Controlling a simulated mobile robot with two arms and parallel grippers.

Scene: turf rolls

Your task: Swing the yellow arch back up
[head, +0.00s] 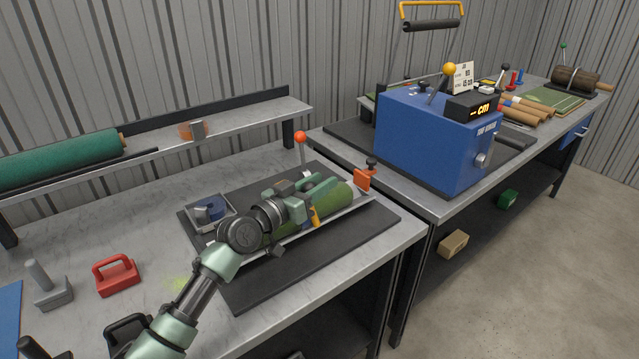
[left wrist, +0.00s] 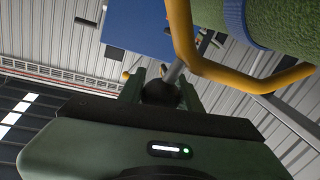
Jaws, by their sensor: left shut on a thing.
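The yellow arch (left wrist: 184,35) shows in the left wrist view as a bent yellow tube beside a green turf roll (left wrist: 262,22). A metal stem runs from it to a dark round knob (left wrist: 160,93) between my left gripper's fingers. In the head view only a small piece of the yellow arch (head: 314,215) shows, low beside the turf roll (head: 338,200) in the cradle; my gripper hides the rest. My left gripper (head: 318,188) is over the cradle, shut on the knob. My right gripper is not in view.
The cradle stands on a black mat (head: 290,270). A red-knobbed lever (head: 301,140), an orange clamp (head: 362,179) and a blue tape reel (head: 210,209) are close by. A blue machine (head: 430,135) stands right. Another yellow bracket (head: 432,6) with a black bar stands behind.

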